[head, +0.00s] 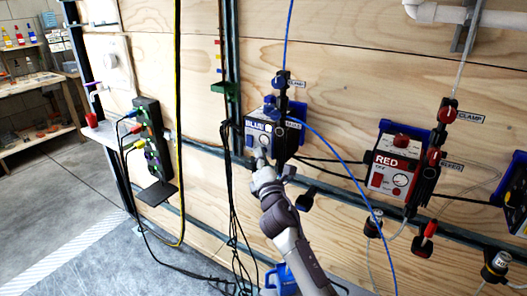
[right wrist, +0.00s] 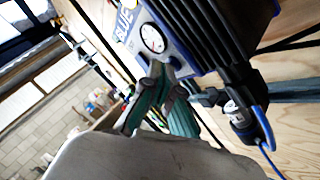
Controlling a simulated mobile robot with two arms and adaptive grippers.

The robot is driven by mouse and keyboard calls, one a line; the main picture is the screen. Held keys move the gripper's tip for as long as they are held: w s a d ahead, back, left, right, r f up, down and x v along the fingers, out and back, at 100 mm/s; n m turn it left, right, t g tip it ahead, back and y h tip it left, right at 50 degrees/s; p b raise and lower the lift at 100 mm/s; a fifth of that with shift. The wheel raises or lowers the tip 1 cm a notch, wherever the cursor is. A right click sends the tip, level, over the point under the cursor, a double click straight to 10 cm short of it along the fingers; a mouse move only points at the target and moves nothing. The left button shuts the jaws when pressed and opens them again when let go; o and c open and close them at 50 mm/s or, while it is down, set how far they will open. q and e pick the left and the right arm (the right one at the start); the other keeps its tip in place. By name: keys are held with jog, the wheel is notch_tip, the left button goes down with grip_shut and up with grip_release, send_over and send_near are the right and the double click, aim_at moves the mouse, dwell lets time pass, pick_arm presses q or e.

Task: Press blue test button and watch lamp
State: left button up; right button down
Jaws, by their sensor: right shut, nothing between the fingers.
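The blue unit (head: 258,127) is mounted on the plywood wall, with a "BLUE" label and a dark blue dome on top. In the right wrist view the blue unit (right wrist: 180,22) shows tilted, with a round white gauge (right wrist: 152,38) on its front. My right gripper (head: 260,157) is shut and empty at the lower front of this unit. In the right wrist view the fingertips of my right gripper (right wrist: 160,70) are just below the gauge, at the face. They cover the spot there, so I cannot see the test button or tell contact. My left gripper is out of view.
A red unit (head: 391,168) hangs to the right. A blue hose (head: 345,165) runs down past the blue unit's right side. Black cables hang to the left, near a dark power strip (head: 153,140). A blue jug (head: 284,279) stands below, beside my right arm.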

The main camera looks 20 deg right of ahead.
jog(key=shift+s+a, duration=0.5)
jog(key=shift+a, duration=0.05)
jog(key=shift+a, duration=0.1)
jog(key=s+a, duration=0.1)
jog(key=a, duration=0.1)
jog(key=s+a, duration=0.1)
jog(key=s, duration=0.1)
jog(key=shift+a, duration=0.4)
dwell(0.5)
